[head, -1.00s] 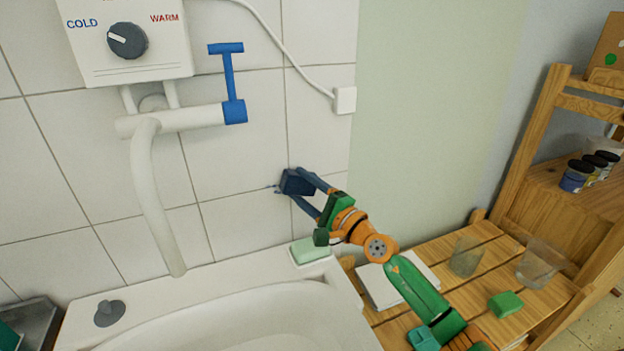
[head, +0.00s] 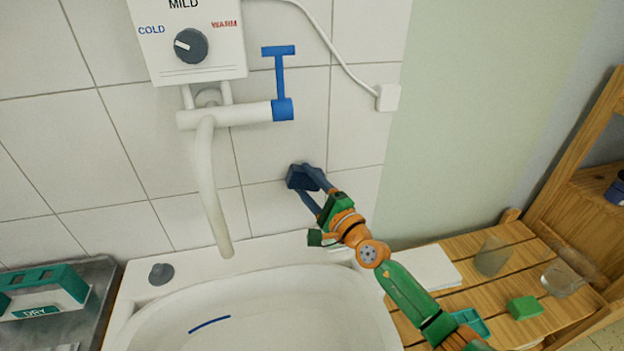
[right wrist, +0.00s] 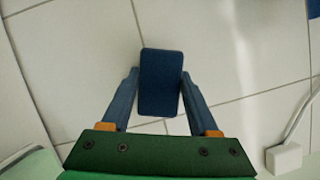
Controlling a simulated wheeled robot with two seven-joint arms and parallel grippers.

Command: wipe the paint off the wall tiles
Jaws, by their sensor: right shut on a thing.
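My right gripper (head: 311,187) is shut on a dark blue block (head: 299,177), which is at the white wall tiles (head: 280,140) right of the tap. In the right wrist view the block (right wrist: 161,84) sits upright between the two fingers, in front of the tiles (right wrist: 75,70). Whether it presses on them is hard to tell. I see no paint on the visible tiles; the patch behind the block is hidden. A short blue streak (head: 209,324) lies in the white basin (head: 270,300). My left gripper is out of view.
A white tap pipe (head: 207,180) with a blue lever (head: 280,75) stands left of my gripper. A green holder marked DRY (head: 45,290) is at lower left. A slatted wooden table (head: 505,270) with cups and a green block (head: 525,307) is at right.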

